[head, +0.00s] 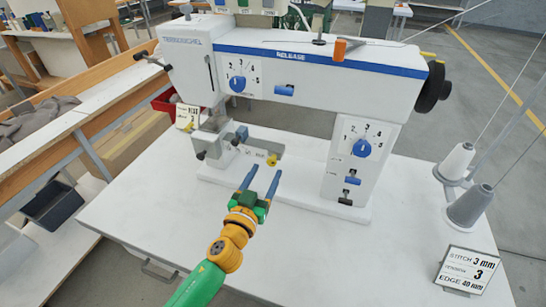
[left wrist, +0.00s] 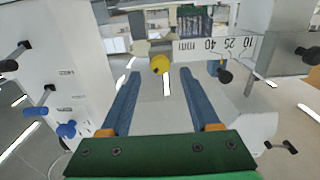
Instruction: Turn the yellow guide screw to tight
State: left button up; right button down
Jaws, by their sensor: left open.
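The yellow guide screw (head: 272,160) is a small round knob low on the white sewing machine (head: 300,75), near its bed under the arm. In the left wrist view the yellow guide screw (left wrist: 160,64) shows ahead of the fingertips, roughly centred between them. My left gripper (head: 264,171) is open, with two blue fingers pointing at the screw; it also shows in the left wrist view (left wrist: 160,76). Nothing is between the fingers, and they look apart from the screw. A scale (left wrist: 213,45) marked 10, 25, 40 mm lies beside it. My right gripper is not in view.
Blue dials (head: 238,84) (head: 362,148) are on the machine. A card (head: 467,270) reads stitch 3 mm, tension 3, edge 40 mm. Thread cones (head: 470,206) stand at the right. The white tabletop (head: 150,225) is clear in front.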

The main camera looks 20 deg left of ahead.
aim_at(271, 163)
pick_arm(q)
jog(key=w, duration=0.4)
jog(key=shift+w, duration=0.15)
jog(key=shift+c, duration=0.8)
jog(key=shift+s, duration=0.2)
grip_shut()
